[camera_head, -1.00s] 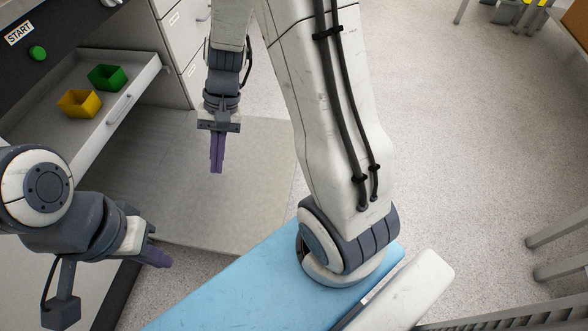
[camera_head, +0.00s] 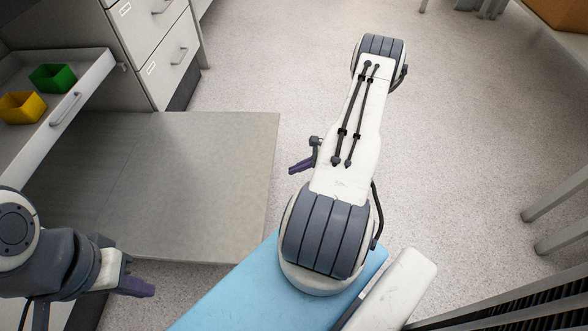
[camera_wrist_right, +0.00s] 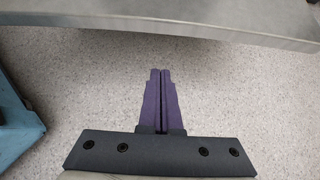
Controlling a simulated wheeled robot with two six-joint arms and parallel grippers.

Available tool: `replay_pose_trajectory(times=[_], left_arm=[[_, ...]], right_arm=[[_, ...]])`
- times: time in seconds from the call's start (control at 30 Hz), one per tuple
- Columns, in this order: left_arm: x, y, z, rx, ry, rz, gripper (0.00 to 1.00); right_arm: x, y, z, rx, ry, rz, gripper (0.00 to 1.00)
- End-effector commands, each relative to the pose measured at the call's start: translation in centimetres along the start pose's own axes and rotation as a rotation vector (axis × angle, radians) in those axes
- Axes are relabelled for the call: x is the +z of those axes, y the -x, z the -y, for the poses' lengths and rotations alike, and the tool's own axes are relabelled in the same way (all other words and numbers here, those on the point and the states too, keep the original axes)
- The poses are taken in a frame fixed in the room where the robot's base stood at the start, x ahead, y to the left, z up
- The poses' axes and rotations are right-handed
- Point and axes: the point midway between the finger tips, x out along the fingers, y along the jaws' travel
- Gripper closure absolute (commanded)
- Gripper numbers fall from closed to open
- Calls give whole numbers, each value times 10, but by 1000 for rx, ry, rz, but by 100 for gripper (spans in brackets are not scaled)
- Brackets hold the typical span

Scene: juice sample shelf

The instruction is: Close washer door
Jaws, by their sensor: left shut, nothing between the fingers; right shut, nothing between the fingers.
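A flat grey panel (camera_head: 200,185), which looks like the washer door lowered open, lies level below the pulled-out drawer. Its edge (camera_wrist_right: 220,25) crosses the top of the right wrist view. My right gripper (camera_head: 301,165) has shut purple fingers and appears to the right of the panel's right edge. In the right wrist view its fingers (camera_wrist_right: 160,100) are together and empty, apart from the panel edge, with floor behind them. My left gripper (camera_head: 137,287) is shut and empty at the lower left, near the panel's front edge in the picture.
An open drawer (camera_head: 85,88) with a green box (camera_head: 53,77) and a yellow box (camera_head: 22,107) juts out above the panel's left part. A drawer cabinet (camera_head: 155,55) stands behind it. Metal legs (camera_head: 555,195) stand at the right.

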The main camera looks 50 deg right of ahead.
Motion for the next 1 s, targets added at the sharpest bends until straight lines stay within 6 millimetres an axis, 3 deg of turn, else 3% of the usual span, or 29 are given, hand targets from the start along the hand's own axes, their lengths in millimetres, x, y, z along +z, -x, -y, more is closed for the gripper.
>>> replay_pose_trajectory(times=[0.03,0.33,0.4,0.6,1.0], left_arm=[[1,-11,1,0,0,0,100],[2,-44,3,0,0,0,100],[2,-43,3,0,0,1,100],[3,-49,4,0,0,0,100],[3,-50,4,0,0,0,100]], right_arm=[[-4,-16,-1,6,2,0,100],[-4,-82,-2,7,4,-1,100],[9,-67,1,-1,6,-2,100],[25,-54,0,1,4,-1,100],[32,-48,-1,3,2,-1,100]])
